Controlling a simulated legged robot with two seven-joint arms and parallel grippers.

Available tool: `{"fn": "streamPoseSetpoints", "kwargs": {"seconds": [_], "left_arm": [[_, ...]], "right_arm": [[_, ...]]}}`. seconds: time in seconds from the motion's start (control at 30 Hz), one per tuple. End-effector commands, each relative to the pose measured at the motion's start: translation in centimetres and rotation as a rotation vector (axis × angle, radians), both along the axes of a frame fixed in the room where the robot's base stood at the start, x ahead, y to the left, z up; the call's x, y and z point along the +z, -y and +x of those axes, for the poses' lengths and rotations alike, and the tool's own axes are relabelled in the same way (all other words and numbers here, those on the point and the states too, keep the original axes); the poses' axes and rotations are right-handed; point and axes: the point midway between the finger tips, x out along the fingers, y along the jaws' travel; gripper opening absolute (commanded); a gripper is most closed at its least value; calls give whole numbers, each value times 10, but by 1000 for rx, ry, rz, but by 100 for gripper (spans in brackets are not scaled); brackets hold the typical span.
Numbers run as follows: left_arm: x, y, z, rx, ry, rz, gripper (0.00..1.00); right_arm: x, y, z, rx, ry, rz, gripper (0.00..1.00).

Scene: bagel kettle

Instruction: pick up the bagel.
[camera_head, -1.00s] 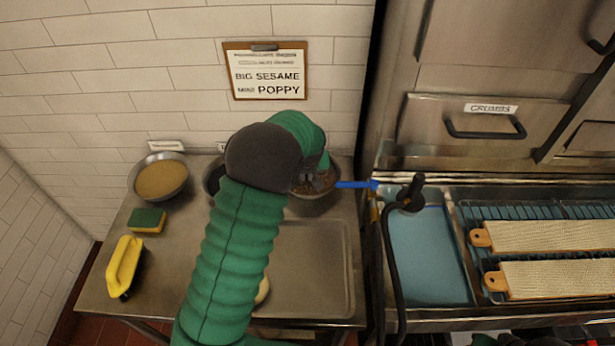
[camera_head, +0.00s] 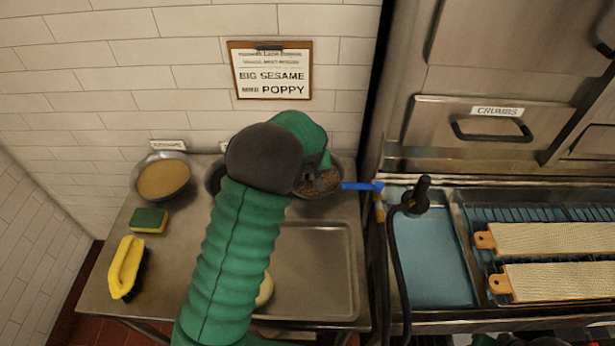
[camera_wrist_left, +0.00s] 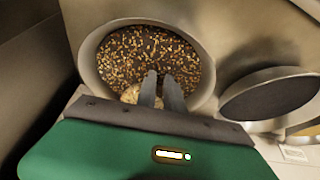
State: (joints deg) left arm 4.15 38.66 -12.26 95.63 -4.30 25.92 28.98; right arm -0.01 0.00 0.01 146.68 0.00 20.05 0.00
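A pale round piece that looks like a bagel (camera_head: 265,290) lies on the metal tray (camera_head: 338,310), partly hidden behind my left arm. My left gripper (camera_head: 318,180) reaches into the right-hand bowl of mixed seeds (camera_head: 330,190). In the left wrist view its two grey fingers (camera_wrist_left: 160,76) point into this bowl (camera_wrist_left: 90,62), close together with a narrow gap. A pale speckled lump (camera_wrist_left: 130,94) sits beside the fingers, partly hidden by the gripper body. I cannot tell if it is a bagel or whether the fingers grip it.
A bowl of pale seeds (camera_head: 164,180), a sponge (camera_head: 149,221) and a yellow-handled brush (camera_head: 126,267) stand at the left. A dark bowl (camera_wrist_left: 268,97) adjoins the seed bowl. A blue-handled tool (camera_head: 360,186), a black faucet (camera_head: 415,197) and boards (camera_head: 560,238) are right.

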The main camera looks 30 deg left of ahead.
Motion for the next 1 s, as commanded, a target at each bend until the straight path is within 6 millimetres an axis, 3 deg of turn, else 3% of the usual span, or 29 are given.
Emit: {"fn": "streamPoseSetpoints", "kwargs": {"seconds": [0.07,0.63,1.0], "left_arm": [[0,1,0,-1,1,1,24],[0,0,0,0,0,0,99],[9,3,-2,-2,2,0,100]], "right_arm": [[0,0,0,0,0,0,36],[0,0,0,0,0,0,36],[-1,0,0,0,0,0,36]]}}
